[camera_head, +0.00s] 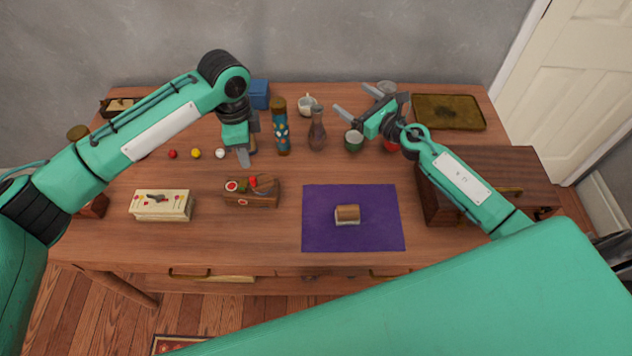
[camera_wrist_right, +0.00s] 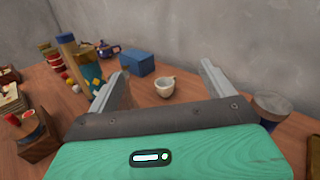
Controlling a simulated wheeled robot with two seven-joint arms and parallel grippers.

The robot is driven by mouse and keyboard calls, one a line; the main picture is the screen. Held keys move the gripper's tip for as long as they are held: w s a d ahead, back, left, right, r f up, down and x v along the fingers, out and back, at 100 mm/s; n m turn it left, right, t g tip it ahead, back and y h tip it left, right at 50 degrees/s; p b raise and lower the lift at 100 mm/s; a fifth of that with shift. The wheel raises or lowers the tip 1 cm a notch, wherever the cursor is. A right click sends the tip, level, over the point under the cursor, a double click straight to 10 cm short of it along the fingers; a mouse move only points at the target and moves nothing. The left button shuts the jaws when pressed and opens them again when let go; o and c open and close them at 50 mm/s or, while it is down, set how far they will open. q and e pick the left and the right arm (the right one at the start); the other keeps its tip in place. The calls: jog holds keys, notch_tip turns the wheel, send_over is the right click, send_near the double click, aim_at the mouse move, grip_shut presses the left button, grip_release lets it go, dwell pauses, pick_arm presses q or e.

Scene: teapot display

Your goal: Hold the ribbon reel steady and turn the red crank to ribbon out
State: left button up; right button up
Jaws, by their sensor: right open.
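A small wooden box (camera_head: 252,200) with red, green and brown parts on top stands left of the table's middle. It looks like the ribbon reel, and a small red part (camera_head: 253,181) on it may be the crank, but both are too small to be sure. The box also shows at the left of the right wrist view (camera_wrist_right: 38,138). My left gripper (camera_head: 245,156) points down behind the box, apart from it; its jaw gap is not clear. My right gripper (camera_head: 356,103) is open and empty over the back of the table, far from the box.
A white cup (camera_head: 307,105), a patterned cylinder (camera_head: 281,132), a brown vase (camera_head: 317,132) and a green cup (camera_head: 354,141) stand near the grippers. A cream box (camera_head: 161,206) is at left. A purple mat (camera_head: 375,232) holds a small block (camera_head: 347,214).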

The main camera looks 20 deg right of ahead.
jog(key=s+a+f+n+g+y, duration=0.2)
jog(key=s+a+f+g, duration=0.1)
jog(key=a, duration=0.3)
jog(key=s+a+f+n+g+y, duration=0.2)
jog(key=s+a+f+n+g, duration=0.1)
jog(key=a+f, duration=0.15)
jog(key=n+g+y, duration=0.2)
jog(key=n+g, duration=0.1)
jog(key=g, duration=0.2)
send_near(268, 192)
jog(key=d, duration=0.1)
jog(key=w+d+f, duration=0.2)
jog(key=shift+d+f, duration=0.1)
jog(key=shift+d, duration=0.05)
jog(key=shift+s+a+f+g, duration=0.1)
jog(key=shift+a+g, duration=0.15)
jog(key=shift+g, duration=0.05)
jog(key=x, duration=1.3)
jog(key=shift+f, duration=0.3)
